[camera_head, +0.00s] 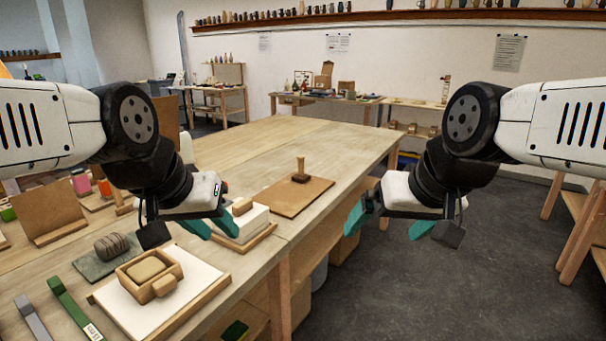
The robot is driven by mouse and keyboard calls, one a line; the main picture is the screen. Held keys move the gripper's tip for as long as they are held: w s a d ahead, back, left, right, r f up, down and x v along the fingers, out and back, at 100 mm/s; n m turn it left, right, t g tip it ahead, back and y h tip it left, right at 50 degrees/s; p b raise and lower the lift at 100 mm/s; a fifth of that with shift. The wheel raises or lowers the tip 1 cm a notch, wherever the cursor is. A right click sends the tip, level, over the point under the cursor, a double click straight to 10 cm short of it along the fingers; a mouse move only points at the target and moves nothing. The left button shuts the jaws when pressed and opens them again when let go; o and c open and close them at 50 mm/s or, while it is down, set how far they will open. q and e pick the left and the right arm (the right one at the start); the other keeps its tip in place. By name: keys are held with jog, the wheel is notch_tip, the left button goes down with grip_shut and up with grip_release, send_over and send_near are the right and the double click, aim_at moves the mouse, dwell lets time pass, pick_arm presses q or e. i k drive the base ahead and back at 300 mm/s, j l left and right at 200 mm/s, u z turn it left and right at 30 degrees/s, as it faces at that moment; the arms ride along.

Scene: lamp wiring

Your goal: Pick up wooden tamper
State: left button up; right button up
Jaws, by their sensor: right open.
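A wooden tamper (301,171), with an upright handle and a wider dark base, stands on a brown board (282,205) on the table. My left gripper (211,228) is to the left of the tamper, in front of a white block, with its teal fingers apart and nothing seen between them. My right gripper (388,224) is to the right of the tamper, beyond the table edge over the floor. Its teal fingers are wide apart and empty. Neither gripper touches the tamper.
A white block with a wooden piece (242,206) on top lies near the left gripper. A wooden box (150,288) sits on a white board (116,304) in front. Green (70,303) and grey (32,318) strips lie at lower left. The table's far part is clear.

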aim_at(300, 177)
jog(key=i+l+u, duration=0.1)
jog(key=u, duration=0.4)
jog(key=i+l+u, duration=0.4)
jog(key=l, duration=0.35)
jog(key=i+l+u, duration=0.2)
jog(key=l, duration=0.2)
jog(key=i+l, duration=0.15)
jog(key=l, duration=0.2)
jog(key=i+l, duration=0.1)
jog(key=l, duration=0.2)
jog(key=i+l, duration=0.15)
jog(key=l, duration=0.2)
jog(key=i+l, duration=0.15)
jog(key=l, duration=0.15)
jog(key=i+l, duration=0.15)
jog(key=l, duration=0.2)
jog(key=u, duration=0.05)
